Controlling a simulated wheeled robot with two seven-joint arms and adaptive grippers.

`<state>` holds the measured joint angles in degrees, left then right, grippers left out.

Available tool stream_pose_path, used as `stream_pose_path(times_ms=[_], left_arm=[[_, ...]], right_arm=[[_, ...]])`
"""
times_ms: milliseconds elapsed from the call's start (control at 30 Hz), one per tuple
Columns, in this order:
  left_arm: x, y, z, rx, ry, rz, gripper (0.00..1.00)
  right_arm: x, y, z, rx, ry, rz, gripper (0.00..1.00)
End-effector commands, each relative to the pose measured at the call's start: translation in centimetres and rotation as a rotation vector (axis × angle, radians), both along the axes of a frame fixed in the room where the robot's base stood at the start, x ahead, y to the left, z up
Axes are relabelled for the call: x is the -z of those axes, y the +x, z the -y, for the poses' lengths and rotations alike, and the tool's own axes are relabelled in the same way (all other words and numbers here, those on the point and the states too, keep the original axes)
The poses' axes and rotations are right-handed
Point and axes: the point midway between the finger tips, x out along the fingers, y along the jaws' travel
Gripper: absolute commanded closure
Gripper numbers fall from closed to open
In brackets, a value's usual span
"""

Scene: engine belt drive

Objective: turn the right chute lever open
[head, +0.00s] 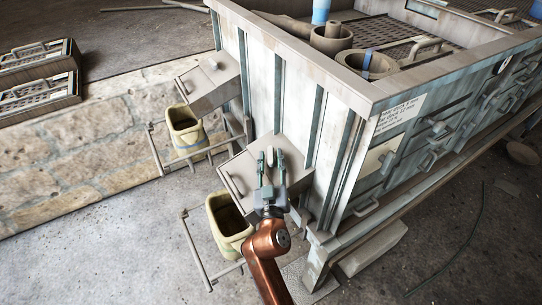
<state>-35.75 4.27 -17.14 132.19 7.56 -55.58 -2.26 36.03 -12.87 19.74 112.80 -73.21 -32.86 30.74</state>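The right chute (238,181) is a grey box on the side of the large weathered metal container, nearer to me. Its lever shows as a small pale knob (270,156) on top of the chute. My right gripper (271,162) reaches up to it from below in the picture, with one finger on each side of the knob. The fingers stand apart with a narrow gap to the knob, and I see no clear contact. The rest of the lever is hidden by the gripper. My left gripper is out of view.
The other chute (205,88) has a similar pale knob (213,64). Yellowish buckets (184,126) and (228,222) stand below the chutes in metal frames. The container wall (300,95) rises close beyond my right gripper. Open stone floor lies at left.

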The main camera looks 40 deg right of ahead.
Motion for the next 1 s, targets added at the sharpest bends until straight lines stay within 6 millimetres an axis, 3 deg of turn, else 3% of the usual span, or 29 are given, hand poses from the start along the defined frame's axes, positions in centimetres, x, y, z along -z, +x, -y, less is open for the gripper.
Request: stream_pose_path(times_ms=[167,533,700,1000], left_arm=[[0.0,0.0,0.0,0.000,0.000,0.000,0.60],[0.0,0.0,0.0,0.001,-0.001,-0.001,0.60],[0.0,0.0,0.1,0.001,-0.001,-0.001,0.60],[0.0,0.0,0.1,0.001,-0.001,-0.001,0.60]], right_arm=[[-2.1,0.0,0.0,0.000,0.000,0.007,0.68],[-8.6,0.0,0.0,0.000,-0.001,0.005,0.68],[-9.8,0.0,0.0,-0.001,0.001,0.002,0.68],[-9.9,0.0,0.0,0.000,0.000,0.000,0.68]])
